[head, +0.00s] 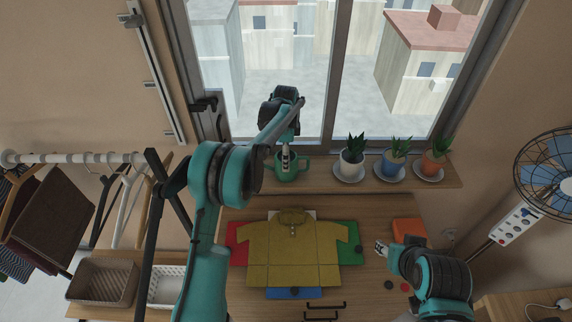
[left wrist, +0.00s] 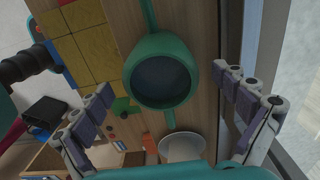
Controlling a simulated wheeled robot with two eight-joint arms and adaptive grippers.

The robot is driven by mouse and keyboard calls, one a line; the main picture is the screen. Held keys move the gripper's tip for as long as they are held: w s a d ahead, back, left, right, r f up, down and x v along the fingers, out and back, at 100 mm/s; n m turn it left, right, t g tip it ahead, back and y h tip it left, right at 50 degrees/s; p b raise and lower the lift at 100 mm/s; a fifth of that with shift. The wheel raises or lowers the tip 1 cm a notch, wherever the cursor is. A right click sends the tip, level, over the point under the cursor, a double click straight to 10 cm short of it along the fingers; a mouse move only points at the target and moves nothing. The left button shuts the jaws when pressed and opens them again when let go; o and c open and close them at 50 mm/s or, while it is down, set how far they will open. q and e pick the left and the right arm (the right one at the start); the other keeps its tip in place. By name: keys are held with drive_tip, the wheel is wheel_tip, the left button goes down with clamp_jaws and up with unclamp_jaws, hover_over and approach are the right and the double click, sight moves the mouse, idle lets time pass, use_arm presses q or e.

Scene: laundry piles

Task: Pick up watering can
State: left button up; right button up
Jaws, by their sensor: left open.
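The green watering can (head: 286,176) stands on the wooden sill under the window, left of the potted plants. In the left wrist view its round, dark opening faces the camera, and its green rim (left wrist: 135,75) lies between my fingers. My left gripper (head: 286,160) points down over the can, with its fingertips in front of it in the head view. In the left wrist view the left gripper (left wrist: 172,103) is spread wide, one finger on each side of the can. My right gripper (head: 380,248) is low over the table's right side; its finger gap is unclear.
Plants in a white pot (head: 351,162), a blue pot (head: 393,165) and an orange pot (head: 433,163) stand on saucers along the sill. A folded yellow shirt (head: 290,255) lies on a coloured board. Baskets and a clothes rail are left, a fan (head: 548,175) right.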

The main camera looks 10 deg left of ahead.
use_arm(q)
wheel_tip(320, 180, down, 4)
drive_tip(key=shift+r, duration=0.1)
drive_tip(key=c, duration=1.6)
